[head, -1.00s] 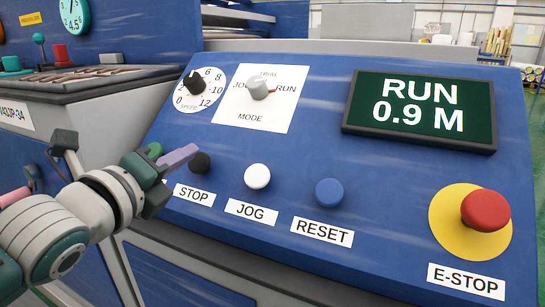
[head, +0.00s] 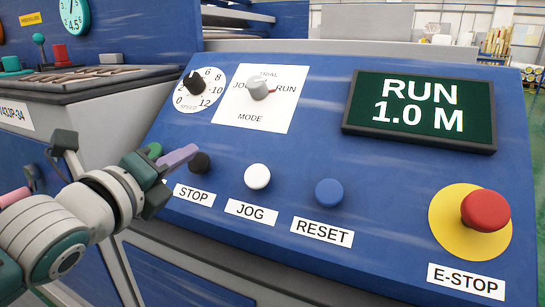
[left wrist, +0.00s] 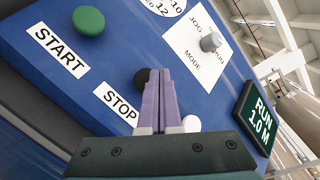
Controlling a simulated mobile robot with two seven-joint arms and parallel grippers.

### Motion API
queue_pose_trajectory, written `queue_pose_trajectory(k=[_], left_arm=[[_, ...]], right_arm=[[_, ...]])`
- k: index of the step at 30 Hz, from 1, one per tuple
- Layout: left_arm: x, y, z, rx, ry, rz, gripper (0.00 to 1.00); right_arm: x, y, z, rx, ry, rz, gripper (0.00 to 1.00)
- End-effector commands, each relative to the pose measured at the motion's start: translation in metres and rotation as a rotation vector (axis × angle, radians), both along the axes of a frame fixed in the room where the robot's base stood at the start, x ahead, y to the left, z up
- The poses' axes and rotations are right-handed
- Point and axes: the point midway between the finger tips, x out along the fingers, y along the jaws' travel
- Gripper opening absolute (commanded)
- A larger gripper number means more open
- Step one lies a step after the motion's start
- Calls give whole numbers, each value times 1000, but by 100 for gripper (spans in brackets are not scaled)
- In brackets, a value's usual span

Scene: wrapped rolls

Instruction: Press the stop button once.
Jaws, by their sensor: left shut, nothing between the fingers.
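The black stop button (head: 200,163) sits on the blue sloped panel above the STOP label (head: 194,195). It also shows in the left wrist view (left wrist: 143,78), partly hidden behind my fingers. My left gripper (head: 190,152) is shut and empty, its purple fingertips just left of and near the stop button in the head view. In the left wrist view the shut fingers (left wrist: 160,95) point up the panel, overlapping the button's right side. I cannot tell whether they touch it. The display (head: 420,108) reads RUN 1.0 M. My right gripper is not in view.
The white JOG button (head: 257,176), blue RESET button (head: 329,192) and red E-STOP (head: 486,211) lie to the right. The green START button (left wrist: 88,20) is on the other side. A speed knob (head: 194,84) and mode knob (head: 259,88) stand above.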

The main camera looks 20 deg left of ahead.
Motion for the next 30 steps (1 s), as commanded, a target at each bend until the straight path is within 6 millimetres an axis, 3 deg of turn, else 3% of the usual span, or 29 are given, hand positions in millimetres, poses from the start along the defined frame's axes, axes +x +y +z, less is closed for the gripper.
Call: queue_pose_trajectory(k=[30], left_arm=[[6,0,-7,0,0,0,0]], right_arm=[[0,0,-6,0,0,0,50]])
